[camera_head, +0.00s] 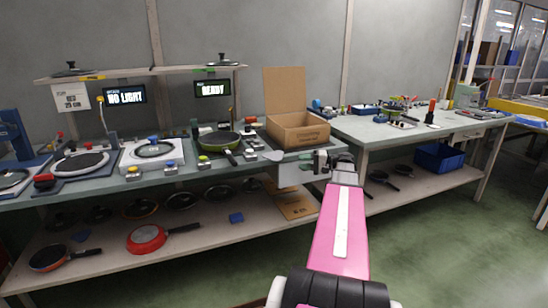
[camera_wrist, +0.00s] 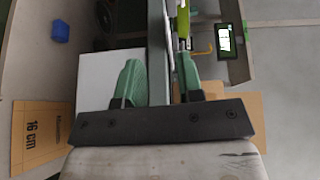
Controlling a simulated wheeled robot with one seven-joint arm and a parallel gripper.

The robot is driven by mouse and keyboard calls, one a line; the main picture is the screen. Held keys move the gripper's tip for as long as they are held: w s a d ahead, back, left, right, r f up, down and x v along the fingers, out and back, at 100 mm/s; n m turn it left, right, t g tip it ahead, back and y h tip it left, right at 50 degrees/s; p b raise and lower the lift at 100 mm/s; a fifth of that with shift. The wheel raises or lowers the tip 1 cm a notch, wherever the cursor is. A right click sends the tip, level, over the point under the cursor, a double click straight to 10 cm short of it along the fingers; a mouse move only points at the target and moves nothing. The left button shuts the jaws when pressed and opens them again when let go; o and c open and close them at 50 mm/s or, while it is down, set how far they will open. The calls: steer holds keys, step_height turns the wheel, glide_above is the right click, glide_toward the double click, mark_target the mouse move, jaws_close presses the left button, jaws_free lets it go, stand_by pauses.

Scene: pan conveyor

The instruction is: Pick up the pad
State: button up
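I cannot tell for certain which thing is the pad. A small blue block (camera_head: 236,217) lies on the lower shelf, and a blue block (camera_wrist: 60,32) shows at the upper left of the wrist view. A second blue piece (camera_head: 81,236) lies further left on that shelf. My gripper (camera_head: 322,162) is at the front edge of the bench, right of the blue block and above shelf height. In the wrist view, the green fingertips of my gripper (camera_wrist: 158,80) stand apart. The grey bench edge shows between them, and I see nothing held.
A green pan (camera_head: 219,140) and an open cardboard box (camera_head: 298,130) stand on the bench. A red pan (camera_head: 146,239) and several dark pans line the lower shelf (camera_head: 200,250). A white panel (camera_head: 295,174) hangs beside my gripper.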

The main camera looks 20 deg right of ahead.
mark_target(280, 160)
steer(key=x, duration=1)
steer(key=shift+w+a+r, duration=0.15)
steer(key=shift+a+r, duration=0.05)
steer(key=shift+r, duration=0.2)
jaws_close()
